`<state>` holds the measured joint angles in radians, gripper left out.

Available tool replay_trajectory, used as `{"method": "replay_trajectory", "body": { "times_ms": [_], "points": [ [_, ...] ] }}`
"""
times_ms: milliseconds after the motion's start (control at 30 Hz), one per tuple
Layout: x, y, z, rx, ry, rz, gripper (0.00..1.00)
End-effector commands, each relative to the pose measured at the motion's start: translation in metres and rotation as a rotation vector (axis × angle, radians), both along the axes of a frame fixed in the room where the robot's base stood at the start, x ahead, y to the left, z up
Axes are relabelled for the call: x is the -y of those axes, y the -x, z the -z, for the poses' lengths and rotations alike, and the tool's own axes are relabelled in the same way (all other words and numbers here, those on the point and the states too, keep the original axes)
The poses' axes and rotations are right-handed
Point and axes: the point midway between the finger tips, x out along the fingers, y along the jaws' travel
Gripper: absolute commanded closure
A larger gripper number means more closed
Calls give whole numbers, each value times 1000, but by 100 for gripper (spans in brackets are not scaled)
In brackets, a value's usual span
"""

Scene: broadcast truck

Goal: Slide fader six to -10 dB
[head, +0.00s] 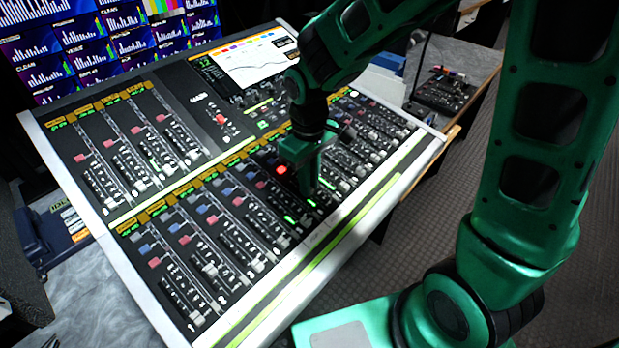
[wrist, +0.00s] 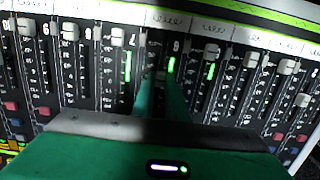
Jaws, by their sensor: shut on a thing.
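The mixing console (head: 305,262) stands ahead with rows of channel strips, each with a slider fader and dark scale. My gripper (head: 309,190) reaches down onto the lower fader row, right of the row's middle. In the wrist view my gripper (wrist: 163,88) has its two green fingers closed around a grey fader cap (wrist: 161,75). An upside-down figure that looks like a 6 is printed by this strip, beside a lit green meter (wrist: 171,65). The fingers hide most of the strip's scale, so I cannot read the cap's dB mark. The head view hides the cap.
A lit screen (head: 245,58) and monitor wall (head: 100,45) are behind. A small control box (head: 443,90) sits on the side desk at the right.

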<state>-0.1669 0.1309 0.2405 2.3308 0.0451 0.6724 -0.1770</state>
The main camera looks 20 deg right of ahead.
Motion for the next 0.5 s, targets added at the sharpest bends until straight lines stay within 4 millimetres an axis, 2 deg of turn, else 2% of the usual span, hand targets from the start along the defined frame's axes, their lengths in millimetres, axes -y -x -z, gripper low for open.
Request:
{"method": "replay_trajectory", "body": {
  "times_ms": [67, 100, 167, 200, 500],
  "points": [
    [1, -1, -1, 2, 2, 3, 100],
    [1, -1, -1, 2, 2, 3, 85],
    [1, -1, -1, 2, 2, 3, 71],
    [1, -1, -1, 2, 2, 2, 69],
    [0, -1, -2, 2, 1, 0, 69]
  ]
}}
